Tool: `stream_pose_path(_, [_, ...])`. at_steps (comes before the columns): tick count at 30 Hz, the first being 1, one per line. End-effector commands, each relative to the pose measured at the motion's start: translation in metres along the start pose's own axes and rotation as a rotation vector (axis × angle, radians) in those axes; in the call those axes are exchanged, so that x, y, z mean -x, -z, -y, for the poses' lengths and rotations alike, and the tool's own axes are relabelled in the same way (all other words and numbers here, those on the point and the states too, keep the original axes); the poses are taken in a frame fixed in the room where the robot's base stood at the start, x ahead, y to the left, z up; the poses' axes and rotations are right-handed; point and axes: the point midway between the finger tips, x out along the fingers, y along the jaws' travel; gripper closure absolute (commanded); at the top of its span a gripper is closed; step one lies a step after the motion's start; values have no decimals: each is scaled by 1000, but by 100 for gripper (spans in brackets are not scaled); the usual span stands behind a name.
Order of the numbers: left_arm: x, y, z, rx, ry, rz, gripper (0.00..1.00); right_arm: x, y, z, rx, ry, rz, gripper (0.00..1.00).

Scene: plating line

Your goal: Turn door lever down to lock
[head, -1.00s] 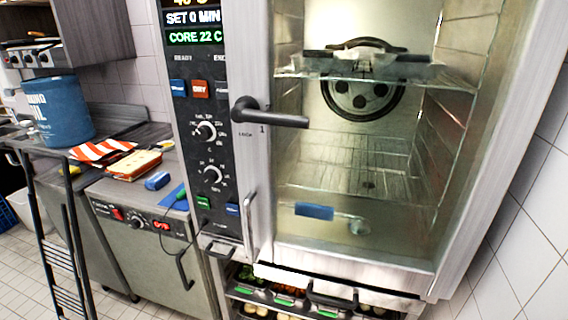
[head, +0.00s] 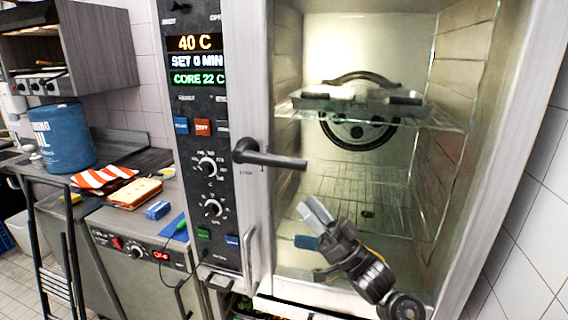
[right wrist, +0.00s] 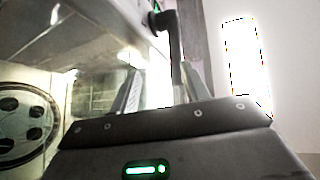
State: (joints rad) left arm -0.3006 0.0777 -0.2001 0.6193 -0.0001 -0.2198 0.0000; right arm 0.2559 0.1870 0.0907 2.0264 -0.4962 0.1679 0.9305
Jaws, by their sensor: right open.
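The black door lever (head: 275,158) is on the left edge of the oven door (head: 257,100), beside the control panel. It points right and is nearly level, tilting slightly down toward its free end. My right gripper (head: 315,214) is below the lever's free end, in front of the glass, with its fingers pointing up and left. It is open, empty and apart from the lever. In the right wrist view the lever (right wrist: 176,45) shows beyond the open fingers (right wrist: 158,78). My left gripper is not in view.
The control panel (head: 205,120) with lit displays and knobs is left of the lever. A vertical handle (head: 249,255) is below it. A tray (head: 360,108) is on a rack inside the oven. A counter with a blue bucket (head: 62,138) is at left.

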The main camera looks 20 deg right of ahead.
Motion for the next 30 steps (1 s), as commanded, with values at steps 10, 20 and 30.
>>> stream_pose_path(10, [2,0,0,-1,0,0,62,-16,25,15,-44,124,-65,54])
stream_pose_path(20, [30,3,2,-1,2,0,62,-67,32,21,-45,122,-67,54])
stream_pose_path(30, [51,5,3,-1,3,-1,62,-114,32,26,-43,119,-64,54])
